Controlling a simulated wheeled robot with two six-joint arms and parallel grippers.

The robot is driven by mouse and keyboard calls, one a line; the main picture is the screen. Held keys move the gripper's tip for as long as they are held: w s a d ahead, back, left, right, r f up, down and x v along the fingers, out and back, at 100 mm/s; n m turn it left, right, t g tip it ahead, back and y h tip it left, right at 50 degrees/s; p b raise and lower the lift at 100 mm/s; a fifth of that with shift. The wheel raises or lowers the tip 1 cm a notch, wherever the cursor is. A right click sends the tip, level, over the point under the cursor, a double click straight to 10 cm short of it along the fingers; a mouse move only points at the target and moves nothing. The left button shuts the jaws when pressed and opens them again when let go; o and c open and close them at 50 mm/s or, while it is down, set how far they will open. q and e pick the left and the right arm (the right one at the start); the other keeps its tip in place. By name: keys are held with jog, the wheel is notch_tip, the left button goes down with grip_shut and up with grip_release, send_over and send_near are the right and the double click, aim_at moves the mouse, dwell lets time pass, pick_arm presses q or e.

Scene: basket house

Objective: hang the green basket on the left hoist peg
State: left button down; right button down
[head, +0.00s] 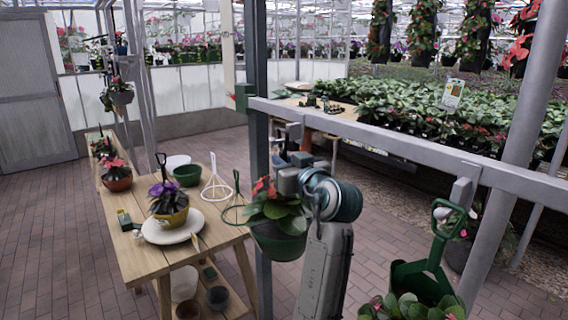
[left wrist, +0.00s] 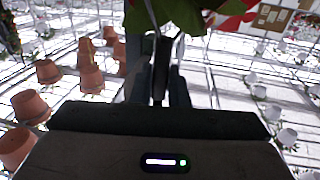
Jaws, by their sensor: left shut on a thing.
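The green basket (head: 278,243), with green leaves and red flowers, hangs upright below my left gripper (head: 284,180). The gripper is shut on its handle. In the left wrist view, the dark handle (left wrist: 162,65) runs between the fingers (left wrist: 160,92), with leaves and a red flower above it. The grey hoist beam (head: 380,140) crosses above and behind the basket. A bracket at its left end (head: 293,131), apparently the left hoist peg, sits just above my gripper. The basket is apart from it. My right gripper is not in view.
Another green basket (head: 418,285) with a tall handle is at the right, near the right bracket (head: 462,191); I cannot tell whether it hangs there. A wooden table (head: 133,248) with potted plants stands left. A dark post (head: 258,110) rises beside the basket.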

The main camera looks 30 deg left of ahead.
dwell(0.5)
pick_arm(q)
jog(key=shift+f+b, duration=0.6)
jog(key=shift+b, duration=0.05)
jog(key=c, duration=1.3)
grip_release()
jog(key=shift+d, duration=0.1)
jog(key=shift+f, duration=0.15)
